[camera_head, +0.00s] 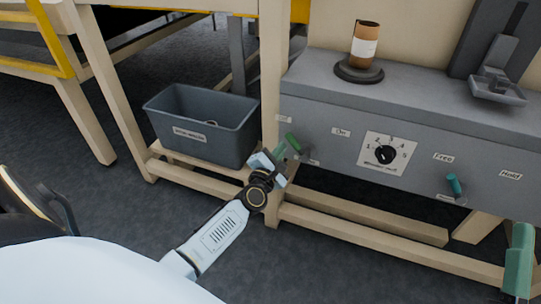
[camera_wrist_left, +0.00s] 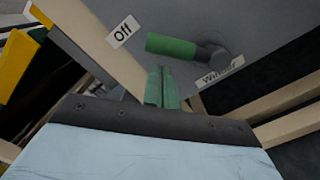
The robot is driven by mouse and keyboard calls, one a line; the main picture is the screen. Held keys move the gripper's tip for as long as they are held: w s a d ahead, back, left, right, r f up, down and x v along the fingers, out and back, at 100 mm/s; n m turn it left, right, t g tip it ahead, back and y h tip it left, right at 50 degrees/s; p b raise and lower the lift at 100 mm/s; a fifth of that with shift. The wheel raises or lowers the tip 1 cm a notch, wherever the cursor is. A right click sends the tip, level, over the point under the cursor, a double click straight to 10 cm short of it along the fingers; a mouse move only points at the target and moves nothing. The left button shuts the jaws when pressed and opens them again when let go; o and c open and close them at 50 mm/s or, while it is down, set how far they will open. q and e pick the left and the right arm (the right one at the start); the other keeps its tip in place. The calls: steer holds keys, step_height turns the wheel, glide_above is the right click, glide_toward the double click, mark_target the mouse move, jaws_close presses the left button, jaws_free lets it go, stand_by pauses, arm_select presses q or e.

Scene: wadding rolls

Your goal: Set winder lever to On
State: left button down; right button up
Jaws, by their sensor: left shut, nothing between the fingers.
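The winder lever (camera_head: 292,143) has a green handle on a dark pivot, on the front of the grey machine box. Its handle points up and left from the pivot, on the side of the "Off" label (camera_head: 284,119). The "On" label (camera_head: 341,132) is to its right. In the left wrist view the lever handle (camera_wrist_left: 170,45) lies above the "Winder" label (camera_wrist_left: 219,73), right of "Off" (camera_wrist_left: 122,31). My left gripper (camera_head: 280,154) is shut and empty, with its green fingers (camera_wrist_left: 163,86) just below the handle. I cannot tell whether they touch it.
A numbered dial (camera_head: 385,154) and a second lever (camera_head: 454,185) marked "Free" and "Hold" are further right. A grey bin (camera_head: 205,125) stands left on a wooden frame. A brown spool (camera_head: 365,45) stands on top. A green piece at the right edge may be my right gripper.

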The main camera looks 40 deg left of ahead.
arm_select(q)
steer(key=shift+w+d+r, duration=0.1)
steer(key=shift+d+r, duration=0.1)
arm_select(e)
steer(key=shift+w+f, duration=0.1)
steer(key=shift+f, duration=0.1)
arm_select(q)
steer(key=shift+d+r, duration=0.1)
arm_select(e)
steer(key=shift+w+a+g, duration=0.1)
steer(key=shift+a+g, duration=0.05)
steer(key=shift+g, duration=0.15)
arm_select(q)
steer(key=shift+r+m+p, duration=0.1)
steer(key=shift+m+p, duration=0.2)
steer(key=shift+m, duration=0.1)
arm_select(e)
steer(key=shift+w+a+f+g, duration=0.2)
steer(key=shift+a+g, duration=0.1)
steer(key=shift+g, duration=0.1)
